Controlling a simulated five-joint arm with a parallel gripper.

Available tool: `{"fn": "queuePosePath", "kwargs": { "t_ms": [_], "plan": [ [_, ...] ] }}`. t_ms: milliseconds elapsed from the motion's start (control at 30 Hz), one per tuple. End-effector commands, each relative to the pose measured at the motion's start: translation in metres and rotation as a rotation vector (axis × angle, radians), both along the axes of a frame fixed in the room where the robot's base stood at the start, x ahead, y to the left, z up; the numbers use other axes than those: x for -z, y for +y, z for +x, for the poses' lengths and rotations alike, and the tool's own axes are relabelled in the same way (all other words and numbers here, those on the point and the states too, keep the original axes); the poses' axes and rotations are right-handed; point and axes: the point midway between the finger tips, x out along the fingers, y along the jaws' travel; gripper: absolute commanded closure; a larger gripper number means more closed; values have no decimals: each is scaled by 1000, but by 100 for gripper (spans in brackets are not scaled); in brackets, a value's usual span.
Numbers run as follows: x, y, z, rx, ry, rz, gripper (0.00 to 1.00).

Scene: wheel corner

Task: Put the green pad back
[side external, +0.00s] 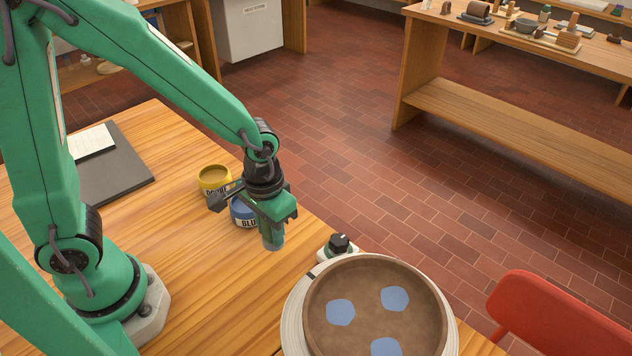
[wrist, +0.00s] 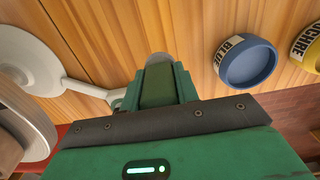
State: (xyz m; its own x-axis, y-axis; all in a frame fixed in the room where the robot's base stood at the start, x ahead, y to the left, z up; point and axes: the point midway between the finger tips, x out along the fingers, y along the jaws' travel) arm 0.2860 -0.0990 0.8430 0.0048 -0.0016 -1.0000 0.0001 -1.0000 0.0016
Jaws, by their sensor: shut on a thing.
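My gripper (side external: 276,212) points down over the wooden table, in front of the paint pots. It is shut on a dark green piece, which I take to be the green pad (side external: 272,238). The pad hangs upright below the jaws with a greyish lower end, clear of the pots. In the wrist view the dark green body (wrist: 157,86) sits between the jaws, with a grey rounded end beyond it. The blue pot (wrist: 246,63) is to the right in the wrist view; in the side view it is partly hidden behind my gripper.
A yellow pot (side external: 213,178) stands behind the blue one. A brown round dish (side external: 375,330) with three blue spots sits on a pale wheel (side external: 291,322) at the front right. A black-knobbed device (side external: 338,246) stands beside the wheel. A dark board (side external: 122,182) lies at the left.

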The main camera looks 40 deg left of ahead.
Motion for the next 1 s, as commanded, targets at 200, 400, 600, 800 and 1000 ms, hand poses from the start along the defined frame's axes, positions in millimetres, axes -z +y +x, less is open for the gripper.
{"fn": "queuePosePath", "kwargs": {
  "t_ms": [200, 400, 600, 800, 1000],
  "plan": [
    [7, 0, -1, 0, 4, 1, 92],
    [26, 0, -1, 0, 5, 2, 92],
    [39, 0, -1, 0, 2, 1, 92],
    [40, 0, 0, 0, 1, 0, 92],
    [42, 0, -1, 0, 1, 0, 92]
  ]
}}
